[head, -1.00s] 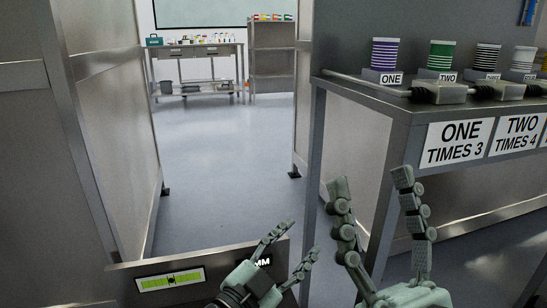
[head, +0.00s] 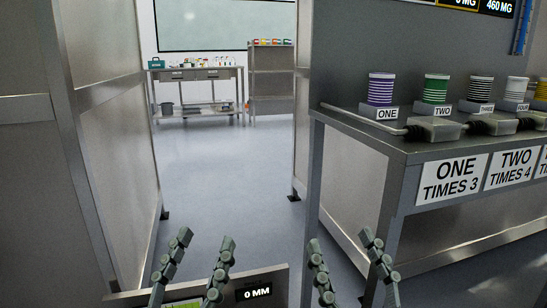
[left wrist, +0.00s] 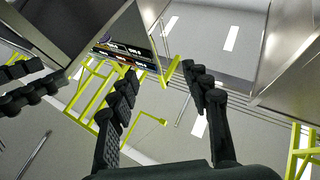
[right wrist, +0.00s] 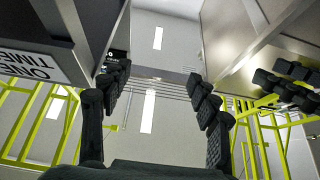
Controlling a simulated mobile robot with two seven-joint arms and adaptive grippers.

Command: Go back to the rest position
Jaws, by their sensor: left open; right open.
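My left gripper (head: 197,262) is at the bottom of the head view, left of centre, with its fingers pointing up and spread apart. My right gripper (head: 347,262) is at the bottom, right of centre, also open. Nothing is between the fingers of either one. The left wrist view shows the left gripper's open fingers (left wrist: 165,100), and the right wrist view shows the right gripper's open fingers (right wrist: 160,105). The two grippers are side by side and apart from each other, and clear of the bench.
A metal bench (head: 405,148) on the right carries striped spools, including a purple one (head: 381,90) and a green one (head: 436,89). Partitions flank an open aisle (head: 220,165) leading to a far table (head: 197,74).

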